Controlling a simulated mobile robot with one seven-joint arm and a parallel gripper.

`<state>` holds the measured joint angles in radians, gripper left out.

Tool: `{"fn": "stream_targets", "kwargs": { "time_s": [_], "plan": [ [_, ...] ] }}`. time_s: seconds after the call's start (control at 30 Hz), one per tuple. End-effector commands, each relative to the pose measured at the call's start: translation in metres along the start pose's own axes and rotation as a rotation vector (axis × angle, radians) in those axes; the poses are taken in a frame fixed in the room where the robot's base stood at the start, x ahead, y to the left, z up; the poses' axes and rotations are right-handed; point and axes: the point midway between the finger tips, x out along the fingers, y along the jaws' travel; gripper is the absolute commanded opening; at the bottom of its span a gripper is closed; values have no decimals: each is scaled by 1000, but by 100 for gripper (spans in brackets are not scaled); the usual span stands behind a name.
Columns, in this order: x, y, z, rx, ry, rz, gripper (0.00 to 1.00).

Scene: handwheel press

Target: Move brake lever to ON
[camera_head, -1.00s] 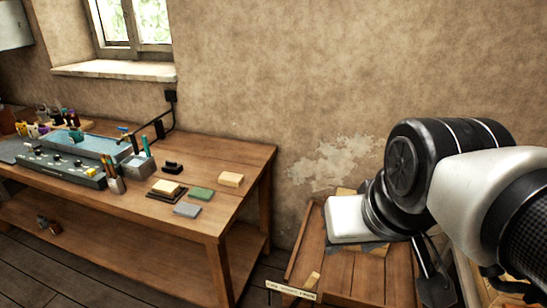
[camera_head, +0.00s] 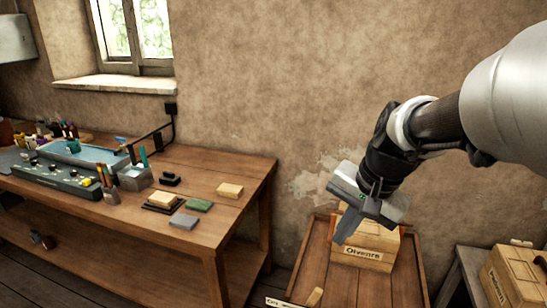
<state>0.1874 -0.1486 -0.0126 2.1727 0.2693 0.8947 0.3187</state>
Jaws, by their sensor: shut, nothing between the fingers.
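No brake lever can be made out for certain. A pale label (camera_head: 277,302) and a small light wooden piece (camera_head: 314,297) show at the bottom edge, on the front left of a wooden tray-like top (camera_head: 345,285); their lettering and nature are unclear. My gripper (camera_head: 345,236) is shut and empty. It points down above and in front of a wooden box (camera_head: 365,252) marked "Olvenra", covering part of it. Whether it touches the box cannot be told.
A wooden workbench (camera_head: 235,170) with sponges, blocks and a tool tray stands at the left below a window. Another wooden box (camera_head: 515,280) sits on a grey stand (camera_head: 462,275) at the right. The wall (camera_head: 300,90) is behind. Open floor is mostly out of view.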

Motion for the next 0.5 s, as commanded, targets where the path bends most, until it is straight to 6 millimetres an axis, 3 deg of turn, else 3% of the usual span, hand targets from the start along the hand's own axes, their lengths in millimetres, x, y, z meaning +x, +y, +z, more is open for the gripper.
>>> {"fn": "stream_targets", "kwargs": {
  "time_s": [0.03,0.27,0.5],
  "plan": [
    [29,6,-13,80,-30,1,0],
    [126,25,-68,455,-140,-14,0],
    [243,68,-116,853,-246,-16,0]
  ]
}}
